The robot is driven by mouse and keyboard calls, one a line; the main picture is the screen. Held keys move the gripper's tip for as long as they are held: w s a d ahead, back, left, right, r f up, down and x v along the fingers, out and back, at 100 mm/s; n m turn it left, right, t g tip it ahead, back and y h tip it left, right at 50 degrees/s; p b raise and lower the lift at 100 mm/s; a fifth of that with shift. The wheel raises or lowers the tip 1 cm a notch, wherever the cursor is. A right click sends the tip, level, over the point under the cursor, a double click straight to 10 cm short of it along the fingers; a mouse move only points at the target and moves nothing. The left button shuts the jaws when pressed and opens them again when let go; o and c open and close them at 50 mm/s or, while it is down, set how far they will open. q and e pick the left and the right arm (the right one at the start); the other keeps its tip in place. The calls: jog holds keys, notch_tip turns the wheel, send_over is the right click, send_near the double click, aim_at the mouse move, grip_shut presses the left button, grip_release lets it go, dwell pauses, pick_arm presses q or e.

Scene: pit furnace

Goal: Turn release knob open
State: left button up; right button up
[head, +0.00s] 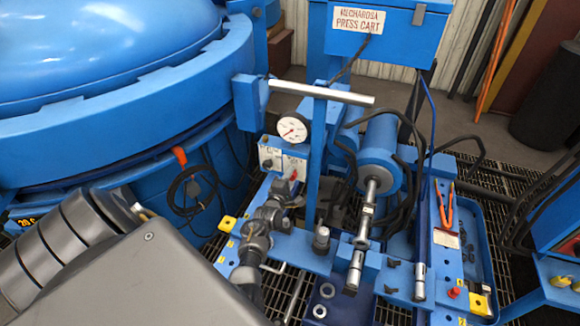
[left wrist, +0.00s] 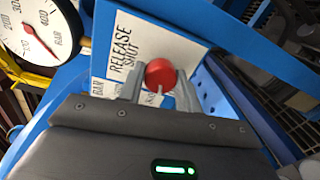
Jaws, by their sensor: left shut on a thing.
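The red release knob (head: 294,176) sits on a white-faced panel on the blue press cart, below the round gauge (head: 292,129). In the left wrist view, the knob (left wrist: 160,73) is between my left gripper's two grey fingers (left wrist: 159,91), which are shut on its sides. A small pale mark shows on the knob's lower edge. The panel (left wrist: 150,45) beside it reads "RELEASE SHUT"; other lettering is partly hidden by the fingers. In the head view, my left gripper (head: 290,186) is small and reaches up to the panel. My right gripper is not in view.
A large blue furnace (head: 100,65) fills the left. A silver crossbar (head: 321,93) stands above the gauge. A blue cylinder (head: 380,150) with a steel rod and black hoses lies right of the panel. Orange-handled pliers (head: 444,203) lie on the cart's right side.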

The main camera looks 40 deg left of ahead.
pick_arm(q)
jog(key=shift+n, duration=0.3)
dwell(0.4)
jog(key=o, duration=1)
jog(key=shift+c, duration=0.2)
jog(key=p+v, duration=0.6)
jog(key=v, duration=0.4)
jog(key=shift+s, duration=0.45)
jog(key=shift+f, duration=0.1)
